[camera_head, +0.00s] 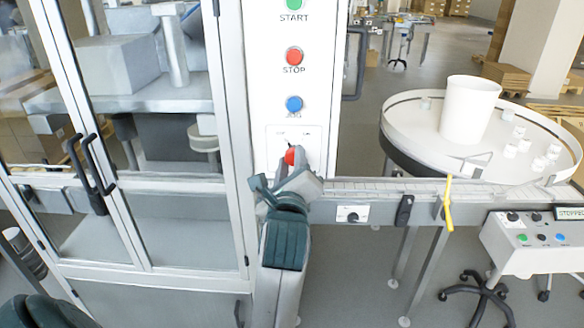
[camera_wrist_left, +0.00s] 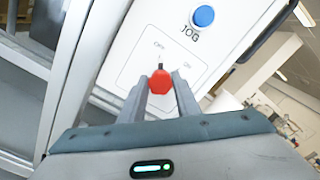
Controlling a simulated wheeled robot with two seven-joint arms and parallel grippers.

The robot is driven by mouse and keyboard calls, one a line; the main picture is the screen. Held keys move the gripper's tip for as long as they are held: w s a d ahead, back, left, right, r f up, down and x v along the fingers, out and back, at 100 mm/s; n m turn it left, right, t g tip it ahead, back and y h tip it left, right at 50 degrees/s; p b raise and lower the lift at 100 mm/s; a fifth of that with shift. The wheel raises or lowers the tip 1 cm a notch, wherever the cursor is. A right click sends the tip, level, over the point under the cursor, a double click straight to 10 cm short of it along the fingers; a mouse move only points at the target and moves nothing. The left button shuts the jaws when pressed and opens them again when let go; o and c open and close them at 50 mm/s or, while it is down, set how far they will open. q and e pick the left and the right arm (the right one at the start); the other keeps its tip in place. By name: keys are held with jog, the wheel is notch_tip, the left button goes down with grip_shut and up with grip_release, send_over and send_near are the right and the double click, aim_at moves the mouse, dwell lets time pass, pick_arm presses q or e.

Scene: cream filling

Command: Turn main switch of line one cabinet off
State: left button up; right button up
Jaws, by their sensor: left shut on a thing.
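The main switch is a red knob (camera_head: 290,156) on a white plate low on the cabinet's panel. It also shows in the left wrist view (camera_wrist_left: 160,82), with a dark mark just above it. Small labels read OFF at upper left and ON at right. The mark points up, roughly towards OFF; its exact angle is hard to tell. My left gripper (camera_head: 291,168) is shut on the knob; its grey fingers (camera_wrist_left: 164,88) stand at either side of the red part in the wrist view. My right gripper is not in view.
Above the switch are a blue JOG button (camera_head: 294,104), a red STOP button (camera_head: 294,56) and a green START button (camera_head: 293,3). Glass doors with black handles (camera_head: 91,172) stand left. A conveyor (camera_head: 400,188) and a round table (camera_head: 400,125) lie right.

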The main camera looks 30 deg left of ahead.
pick_arm(q)
jog(key=shift+r+n, duration=0.1)
jog(key=shift+n, duration=0.3)
jog(key=o, duration=1)
jog(key=shift+o, duration=0.2)
jog(key=shift+a, duration=0.1)
